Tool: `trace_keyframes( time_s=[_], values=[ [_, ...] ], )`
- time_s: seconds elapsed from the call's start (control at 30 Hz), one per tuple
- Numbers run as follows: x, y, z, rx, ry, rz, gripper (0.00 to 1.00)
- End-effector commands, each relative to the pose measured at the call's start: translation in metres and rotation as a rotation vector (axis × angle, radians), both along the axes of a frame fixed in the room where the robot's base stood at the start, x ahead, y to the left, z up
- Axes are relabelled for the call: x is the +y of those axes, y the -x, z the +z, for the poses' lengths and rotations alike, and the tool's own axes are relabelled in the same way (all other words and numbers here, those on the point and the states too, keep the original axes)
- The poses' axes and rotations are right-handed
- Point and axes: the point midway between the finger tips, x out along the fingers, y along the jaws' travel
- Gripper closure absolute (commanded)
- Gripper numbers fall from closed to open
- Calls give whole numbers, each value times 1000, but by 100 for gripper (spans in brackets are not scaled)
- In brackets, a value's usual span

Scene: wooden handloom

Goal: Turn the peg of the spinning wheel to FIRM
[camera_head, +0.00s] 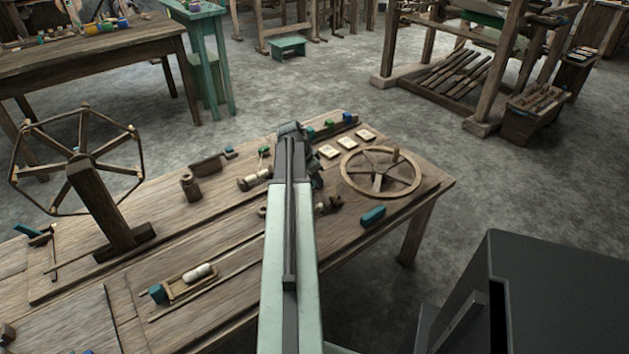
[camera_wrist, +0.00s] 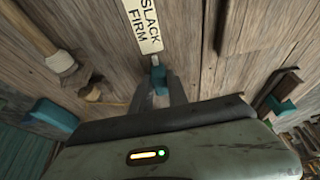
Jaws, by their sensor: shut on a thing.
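In the wrist view, my gripper (camera_wrist: 159,88) is shut on the teal peg (camera_wrist: 158,74), its two grey fingers on either side of it. A pale label (camera_wrist: 140,24) reading SLACK and FIRM lies on the wood just beyond the peg. In the head view, the spinning wheel (camera_head: 347,178) lies flat on the table to the right of my arm. My gripper and the peg are hidden behind my arm there.
A dark cabinet (camera_head: 560,290) stands at lower right.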

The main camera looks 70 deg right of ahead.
Motion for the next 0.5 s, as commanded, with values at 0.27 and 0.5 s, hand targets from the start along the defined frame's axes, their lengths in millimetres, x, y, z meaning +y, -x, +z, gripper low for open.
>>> trace_keyframes(
  time_s=[0.27, 0.5],
  values=[
    [-2, 1, 1, -1, 9, 201, 100],
    [-2, 1, 1, -1, 8, 315, 100]
  ],
)
